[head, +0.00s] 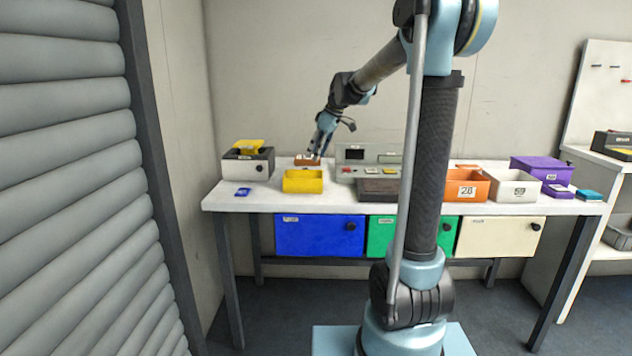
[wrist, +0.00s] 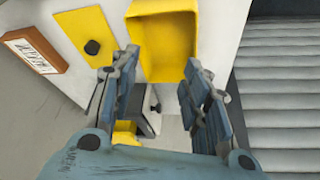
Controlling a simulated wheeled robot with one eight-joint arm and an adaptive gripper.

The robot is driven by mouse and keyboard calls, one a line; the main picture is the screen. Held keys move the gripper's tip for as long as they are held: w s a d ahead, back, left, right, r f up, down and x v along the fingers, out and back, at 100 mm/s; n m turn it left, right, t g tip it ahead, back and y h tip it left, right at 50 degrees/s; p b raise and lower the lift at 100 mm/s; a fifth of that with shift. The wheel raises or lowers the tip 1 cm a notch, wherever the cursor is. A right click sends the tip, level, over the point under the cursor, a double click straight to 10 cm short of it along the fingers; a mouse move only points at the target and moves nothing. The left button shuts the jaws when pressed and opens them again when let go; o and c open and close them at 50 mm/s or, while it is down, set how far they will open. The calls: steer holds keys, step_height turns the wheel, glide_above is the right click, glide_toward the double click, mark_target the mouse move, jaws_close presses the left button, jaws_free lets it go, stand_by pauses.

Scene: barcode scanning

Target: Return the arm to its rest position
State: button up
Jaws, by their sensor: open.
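My arm stands in the middle of the head view and reaches left over the white table (head: 265,200). My gripper (head: 316,152) hangs over the table's back left part, pointing down near a small orange-brown box (head: 301,160) and behind the open yellow bin (head: 302,185). In the wrist view my gripper (wrist: 158,70) has its two blue fingers wide apart with nothing held between them. The yellow bin (wrist: 166,45) lies beyond the fingertips there. The orange-brown box with a white label (wrist: 35,50) is at the upper left, apart from the fingers.
A black-and-white box (head: 247,167) with yellow items and a small blue item (head: 242,192) are at left. A grey console (head: 368,160), orange bin (head: 467,187), white bin (head: 513,188) and purple box (head: 540,170) stand rightward. A grey ribbed shutter (head: 70,180) fills the left side.

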steer(key=s+d+f+m+h, duration=0.1)
steer(key=s+d+f+m, duration=0.3)
steer(key=s, duration=0.9)
steer(key=s+d+f+m+h, duration=0.1)
steer(key=s+d+f+m, duration=0.3)
steer(key=s+d+f, duration=0.4)
steer(key=s+d+f+m+h, duration=0.2)
steer(key=s+d+f+m, duration=0.3)
steer(key=s, duration=1.2)
step_height(320, 180, down, 2)
steer(key=shift+s+d+f, duration=0.2)
steer(key=shift+s+d, duration=0.1)
steer(key=shift+d, duration=0.55)
steer(key=shift+w+f, duration=0.2)
steer(key=shift+w, duration=0.25)
